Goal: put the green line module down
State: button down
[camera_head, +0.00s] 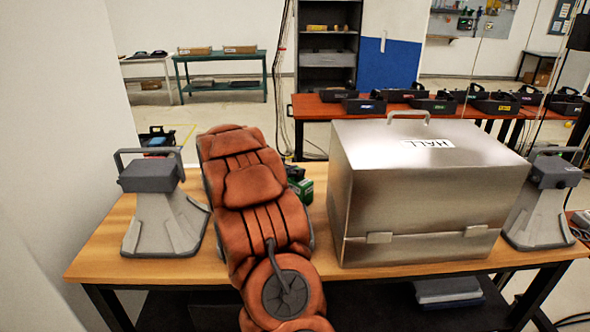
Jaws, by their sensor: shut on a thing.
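A green module (304,188) with a dark top shows in the head view, just right of my orange arm and left of the steel box. Its left part is hidden behind my arm. I cannot tell whether it rests on the wooden table (105,245) or is held above it. My arm reaches forward over the table and hides its own end, so I cannot make out my gripper or its fingers.
A large steel box labelled HALL (430,195) fills the table's right middle. A grey stand (163,215) is at left and another grey stand (541,205) at right. Behind, a red-brown table (310,108) holds several black phone units. The table's front left is bare.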

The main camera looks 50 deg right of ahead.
jog(key=shift+f+b, duration=0.15)
jog(key=shift+b, duration=0.2)
jog(key=c, duration=1)
grip_release()
jog(key=shift+o, duration=0.2)
